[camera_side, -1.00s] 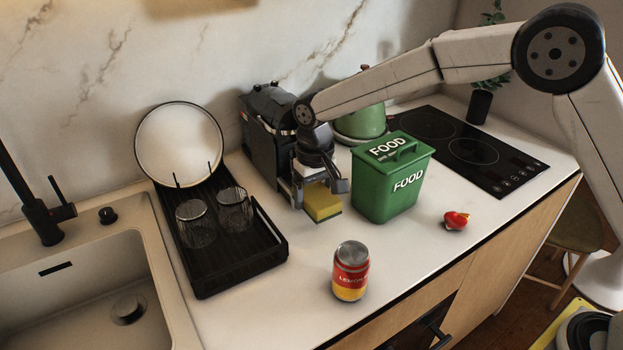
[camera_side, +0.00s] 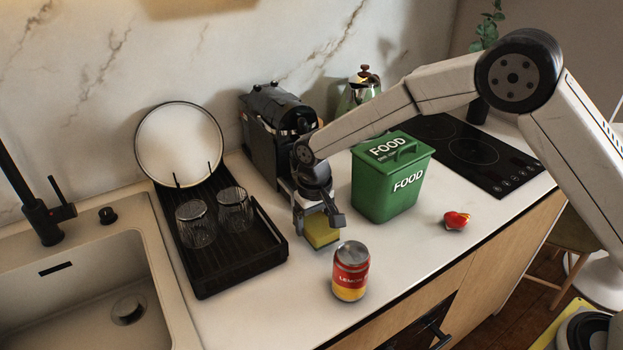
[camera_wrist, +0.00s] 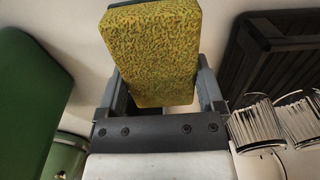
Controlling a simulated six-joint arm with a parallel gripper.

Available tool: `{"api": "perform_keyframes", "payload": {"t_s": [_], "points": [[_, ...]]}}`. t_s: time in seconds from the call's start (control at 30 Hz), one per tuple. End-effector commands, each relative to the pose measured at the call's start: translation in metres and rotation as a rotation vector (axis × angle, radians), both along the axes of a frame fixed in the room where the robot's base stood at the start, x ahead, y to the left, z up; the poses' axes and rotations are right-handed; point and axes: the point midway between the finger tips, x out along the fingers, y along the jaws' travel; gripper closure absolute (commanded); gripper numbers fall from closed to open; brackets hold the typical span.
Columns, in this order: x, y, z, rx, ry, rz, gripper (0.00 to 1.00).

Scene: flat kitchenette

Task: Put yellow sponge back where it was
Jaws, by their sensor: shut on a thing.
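The yellow sponge (camera_side: 321,232) is between the fingers of my gripper (camera_side: 319,221), near the worktop, behind the can and right of the black dish rack. In the wrist view the sponge (camera_wrist: 152,50) fills the space between the two grey fingers of my gripper (camera_wrist: 160,88), and its yellow-green textured face shows. My gripper is shut on it. I cannot tell from the side view exactly how far the sponge is above the worktop.
The dish rack (camera_side: 240,262) holds two glasses and a round plate (camera_side: 179,143). A green food bin (camera_side: 385,190) stands right of the gripper. A can (camera_side: 350,272) stands in front. A small red item (camera_side: 456,220), coffee machine (camera_side: 262,150), kettle (camera_side: 357,93), hob (camera_side: 475,150) and sink (camera_side: 90,290) surround the worktop.

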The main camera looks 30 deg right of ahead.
Motion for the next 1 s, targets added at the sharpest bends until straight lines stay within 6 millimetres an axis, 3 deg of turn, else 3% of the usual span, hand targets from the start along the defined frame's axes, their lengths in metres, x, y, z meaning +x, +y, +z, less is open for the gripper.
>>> {"api": "perform_keyframes", "payload": {"t_s": [0.23, 0.7, 0.73, 0.77, 1.0], "points": [[0.0, 0.0, -0.024, -0.001, 0.002, 0.0, 0.61], [0.0, 0.0, -0.029, 0.0, 0.001, 0.0, 0.61], [0.0, 0.0, -0.028, 0.0, 0.0, 0.0, 0.04], [0.0, 0.0, -0.028, 0.0, 0.0, 0.0, 0.0], [0.0, 0.0, -0.028, 0.0, 0.0, 0.0, 0.0]]}}
